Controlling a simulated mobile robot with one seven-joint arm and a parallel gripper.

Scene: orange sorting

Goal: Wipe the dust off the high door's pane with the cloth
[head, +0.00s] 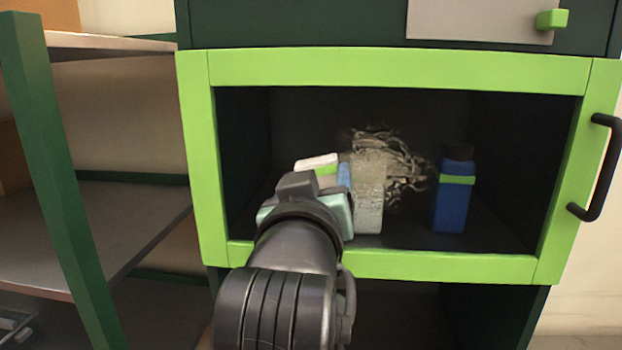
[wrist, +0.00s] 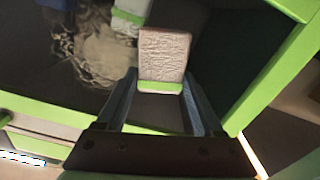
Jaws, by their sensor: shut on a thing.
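The high door has a bright green frame (head: 400,70) around a see-through pane, and a black handle (head: 597,168) on its right side. A grey, streaky dust patch (head: 400,165) lies on the middle of the pane; it also shows at the upper left of the wrist view (wrist: 88,50). My gripper (head: 328,180) is shut on the cloth (head: 317,161), a pale folded pad with a green band.
Behind the pane stand a blue bottle (head: 454,200) with a green band and a pale bottle (head: 368,205), partly veiled by dust. Above is a grey panel with a green knob (head: 551,19). An open shelf with a green post (head: 50,170) stands at the left.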

